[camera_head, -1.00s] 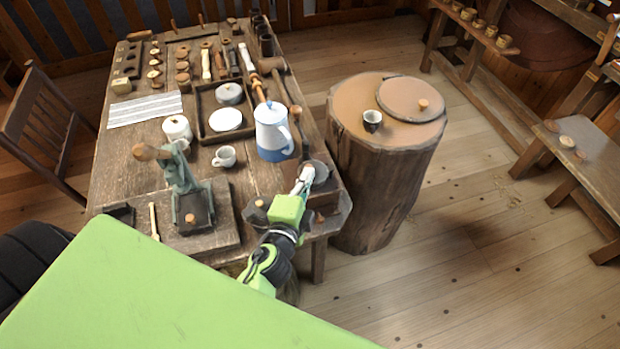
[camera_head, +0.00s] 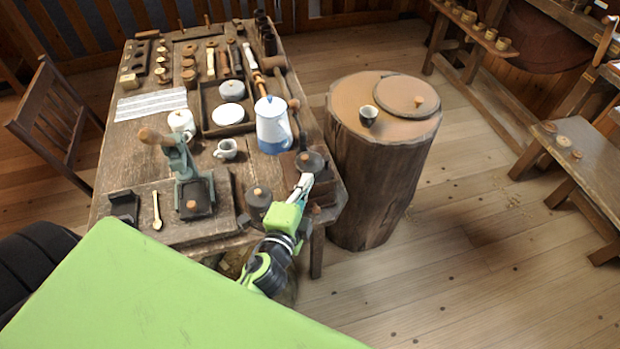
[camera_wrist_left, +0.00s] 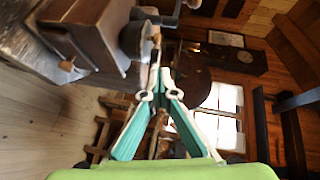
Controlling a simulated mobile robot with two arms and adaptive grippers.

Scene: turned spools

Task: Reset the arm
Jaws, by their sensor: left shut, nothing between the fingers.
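My left gripper (camera_head: 303,183) is shut and empty, at the near right corner of the wooden workbench (camera_head: 120,175). In the head view it overlaps the edge of a wooden box with a dark round top (camera_head: 310,161); I cannot tell from there whether they touch. In the left wrist view my gripper's fingers (camera_wrist_left: 160,80) come together at the tips, with the wooden box (camera_wrist_left: 90,30) at the upper left. My right gripper does not show in the head view.
A tree-stump table (camera_head: 370,185) with a dark cup (camera_head: 368,115) stands to the right. The floor (camera_head: 450,260) further right is open.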

